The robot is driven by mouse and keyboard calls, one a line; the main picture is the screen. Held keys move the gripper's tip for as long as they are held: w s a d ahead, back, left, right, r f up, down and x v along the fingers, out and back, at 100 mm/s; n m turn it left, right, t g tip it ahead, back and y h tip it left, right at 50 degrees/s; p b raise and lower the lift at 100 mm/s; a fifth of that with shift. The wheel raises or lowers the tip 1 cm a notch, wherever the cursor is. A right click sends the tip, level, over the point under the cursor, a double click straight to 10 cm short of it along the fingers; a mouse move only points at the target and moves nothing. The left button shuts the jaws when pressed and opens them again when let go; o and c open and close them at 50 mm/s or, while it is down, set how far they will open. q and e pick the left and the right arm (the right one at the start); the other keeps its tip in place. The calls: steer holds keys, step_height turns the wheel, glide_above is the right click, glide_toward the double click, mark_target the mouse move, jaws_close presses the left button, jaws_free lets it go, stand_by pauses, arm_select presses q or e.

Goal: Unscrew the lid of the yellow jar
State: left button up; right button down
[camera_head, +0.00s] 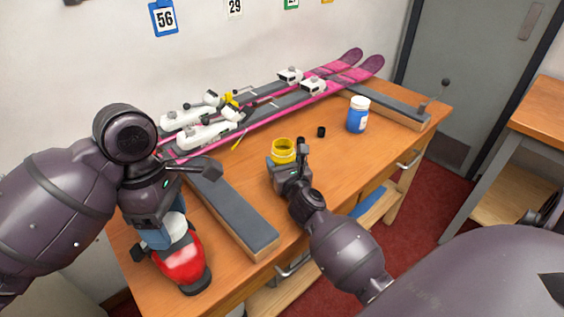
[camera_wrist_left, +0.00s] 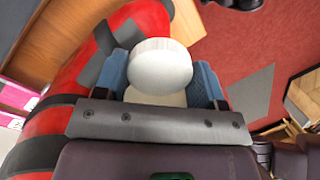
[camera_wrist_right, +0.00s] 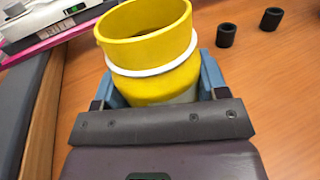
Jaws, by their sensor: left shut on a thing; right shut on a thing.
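The yellow jar (camera_head: 284,150) stands on the bench with its top open and no lid on it. In the right wrist view the jar (camera_wrist_right: 160,78) shows a hollow rim and a white ring round its neck. My right gripper (camera_head: 287,167) is shut around the jar's body. My left gripper (camera_head: 163,236) is shut on a white round lid (camera_wrist_left: 160,64), away from the jar at the bench's front left. The lid is partly hidden in the head view. It is over or beside a red and black boot-like thing (camera_head: 182,263); I cannot tell whether they touch.
A blue jar with a white lid (camera_head: 357,117) stands to the right. Pink and black skis (camera_head: 330,83) with white bindings run along the back. Padded rails (camera_head: 236,216) cross the bench. Bare wood (camera_head: 300,218) is free at the front.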

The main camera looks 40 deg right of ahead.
steer(key=shift+f, duration=0.15)
steer(key=shift+c, duration=0.8)
jaws_free()
